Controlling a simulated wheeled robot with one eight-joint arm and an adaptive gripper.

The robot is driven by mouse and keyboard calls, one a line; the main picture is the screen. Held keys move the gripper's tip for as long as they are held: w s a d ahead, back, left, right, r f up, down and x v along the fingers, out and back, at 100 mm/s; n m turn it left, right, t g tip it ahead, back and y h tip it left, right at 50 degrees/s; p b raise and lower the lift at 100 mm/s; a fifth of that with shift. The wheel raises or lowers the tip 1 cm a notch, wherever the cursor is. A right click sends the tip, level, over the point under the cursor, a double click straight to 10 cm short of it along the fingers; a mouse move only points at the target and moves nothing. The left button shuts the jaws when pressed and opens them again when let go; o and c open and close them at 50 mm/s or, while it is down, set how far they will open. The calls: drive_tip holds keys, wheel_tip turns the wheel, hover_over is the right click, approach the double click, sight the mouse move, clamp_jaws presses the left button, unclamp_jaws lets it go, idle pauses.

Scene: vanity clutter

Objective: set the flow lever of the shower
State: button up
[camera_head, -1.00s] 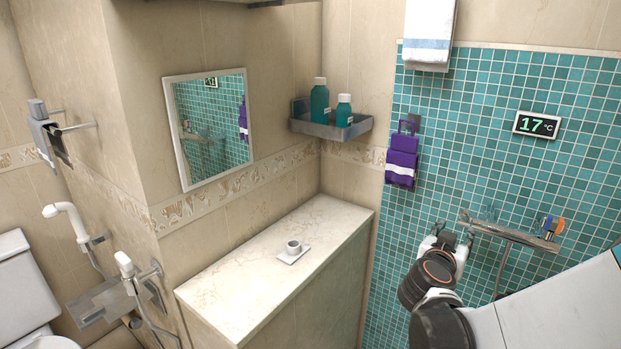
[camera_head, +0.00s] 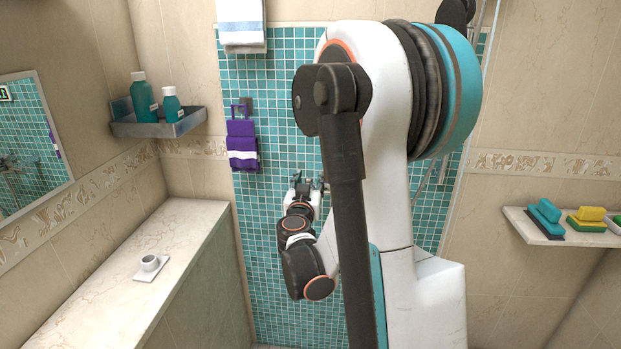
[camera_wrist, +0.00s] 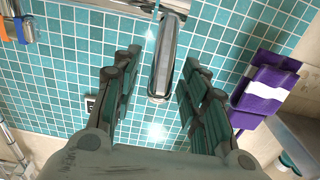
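The shower mixer's chrome bar (camera_wrist: 108,6) runs along the top edge of the wrist view. A long grey metal lever (camera_wrist: 165,60) sticks out from its end; I take it to be the flow lever. My gripper (camera_wrist: 159,80) is open, with one finger on each side of the lever and a visible gap on both sides. In the head view my gripper (camera_head: 308,185) is small, in front of the teal tiles. My own arm hides the mixer there. Orange and blue parts (camera_wrist: 14,28) show at the mixer's other end.
A purple towel (camera_head: 241,146) hangs left of my gripper and also shows close by in the wrist view (camera_wrist: 262,88). A shelf (camera_head: 545,236) with sponges is at right.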

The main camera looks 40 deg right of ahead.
drive_tip(key=shift+b+x, duration=0.45)
drive_tip(key=shift+x, duration=2.1)
clamp_jaws()
